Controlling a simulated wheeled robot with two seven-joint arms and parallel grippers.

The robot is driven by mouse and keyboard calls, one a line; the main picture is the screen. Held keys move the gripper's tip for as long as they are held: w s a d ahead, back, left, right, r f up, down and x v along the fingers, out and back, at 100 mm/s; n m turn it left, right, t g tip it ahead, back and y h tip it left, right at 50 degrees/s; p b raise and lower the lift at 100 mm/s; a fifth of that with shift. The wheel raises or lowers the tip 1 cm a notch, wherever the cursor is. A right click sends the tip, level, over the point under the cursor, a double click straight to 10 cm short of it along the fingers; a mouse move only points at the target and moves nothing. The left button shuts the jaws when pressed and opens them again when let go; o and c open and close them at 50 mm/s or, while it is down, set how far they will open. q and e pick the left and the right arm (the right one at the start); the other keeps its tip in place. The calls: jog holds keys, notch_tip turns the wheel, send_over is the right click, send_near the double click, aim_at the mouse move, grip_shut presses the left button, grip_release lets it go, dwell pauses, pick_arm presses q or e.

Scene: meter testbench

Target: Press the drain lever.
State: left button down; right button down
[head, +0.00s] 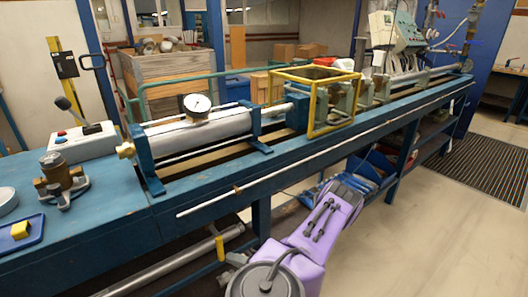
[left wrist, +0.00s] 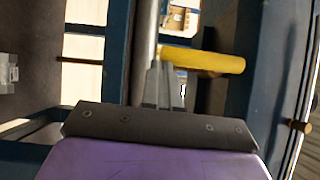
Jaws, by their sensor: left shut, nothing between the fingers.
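The drain lever is a short yellow handle (head: 220,248) on the grey pipe (head: 190,266) below the bench. In the left wrist view the yellow lever (left wrist: 208,61) extends to the right, just beyond my fingertips. My left gripper (head: 236,258) is low in front of the bench, close beside the lever, and mostly hidden by my purple arm. In the left wrist view my left gripper (left wrist: 165,85) has its slim grey fingers together and empty. I cannot tell whether the fingertips touch the lever. My right gripper does not show.
The blue bench (head: 120,235) runs above the pipe. A thin white rod (head: 290,168) runs along its front. Blue bins (head: 375,170) sit below the bench to the right. The floor (head: 440,220) at right is clear.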

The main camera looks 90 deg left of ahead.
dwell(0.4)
pick_arm(q)
jog(key=w+a+b+v, duration=0.1)
jog(key=a+b+v, duration=0.1)
jog(key=v, duration=1)
jog(key=shift+w+r, duration=0.2)
jog(key=shift+w, duration=0.25)
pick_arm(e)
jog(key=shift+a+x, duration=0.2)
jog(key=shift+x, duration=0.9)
pick_arm(q)
jog(key=shift+a, duration=0.1)
